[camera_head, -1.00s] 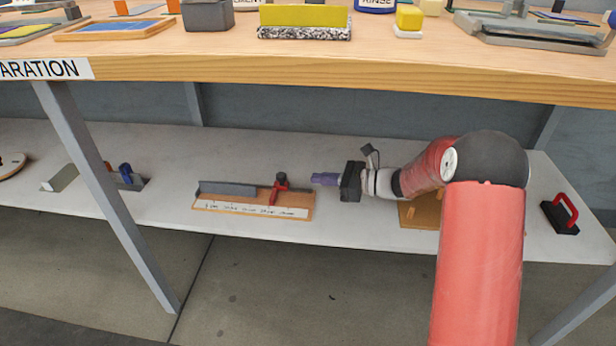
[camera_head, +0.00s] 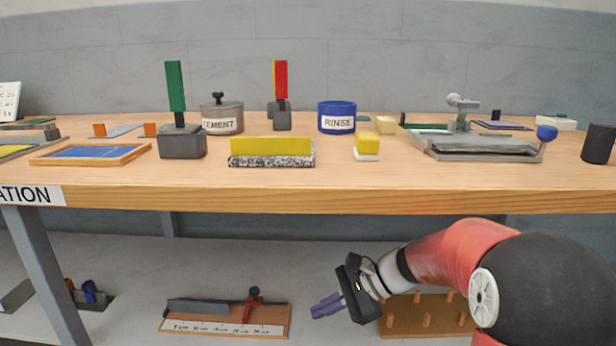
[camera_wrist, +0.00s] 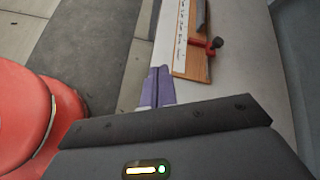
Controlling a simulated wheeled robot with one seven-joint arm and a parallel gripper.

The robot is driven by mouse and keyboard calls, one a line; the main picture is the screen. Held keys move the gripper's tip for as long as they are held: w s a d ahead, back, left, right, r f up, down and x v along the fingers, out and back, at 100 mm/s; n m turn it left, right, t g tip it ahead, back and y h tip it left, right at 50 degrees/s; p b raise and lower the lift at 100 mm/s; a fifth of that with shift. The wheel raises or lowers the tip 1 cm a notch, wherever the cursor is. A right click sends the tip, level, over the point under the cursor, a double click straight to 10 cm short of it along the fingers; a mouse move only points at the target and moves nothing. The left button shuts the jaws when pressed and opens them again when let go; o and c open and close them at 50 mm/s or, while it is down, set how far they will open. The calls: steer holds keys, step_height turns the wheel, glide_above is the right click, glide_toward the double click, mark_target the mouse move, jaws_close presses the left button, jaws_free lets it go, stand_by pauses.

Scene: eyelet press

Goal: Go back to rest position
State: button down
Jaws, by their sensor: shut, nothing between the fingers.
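My gripper (camera_head: 327,306) is in front of the lower shelf, below the tabletop's front edge. Its purple fingers are shut with nothing between them. It also shows in the wrist view (camera_wrist: 157,86), with the fingers together. To its left on the shelf lies a wooden measuring board (camera_head: 228,317) with a marked scale, a grey fence and a red clamp (camera_head: 254,300). The clamp shows in the wrist view too (camera_wrist: 206,43), apart from my fingers.
A pegged board (camera_head: 425,318) lies right of my gripper. A table leg (camera_head: 45,275) stands left.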

steer(key=s+d+r+n+t+h, duration=0.1)
steer(key=s+d+r+n+h, duration=0.1)
steer(key=s, duration=0.5)
steer(key=s+d+r+n+t+h+p, duration=0.1)
steer(key=s+d+r+n+t+h, duration=0.1)
steer(key=s+d+n+h, duration=0.3)
steer(key=s+d+r+n+t+h+p, duration=0.1)
steer(key=s+d+r+n+t+h, duration=0.1)
steer(key=s, duration=0.7)
steer(key=shift+d+r+n+h, duration=0.65)
steer(key=shift+d+n+h, duration=0.35)
steer(key=shift+d+n, duration=0.8)
steer(key=shift+s+a, duration=0.1)
steer(key=shift+a, duration=0.15)
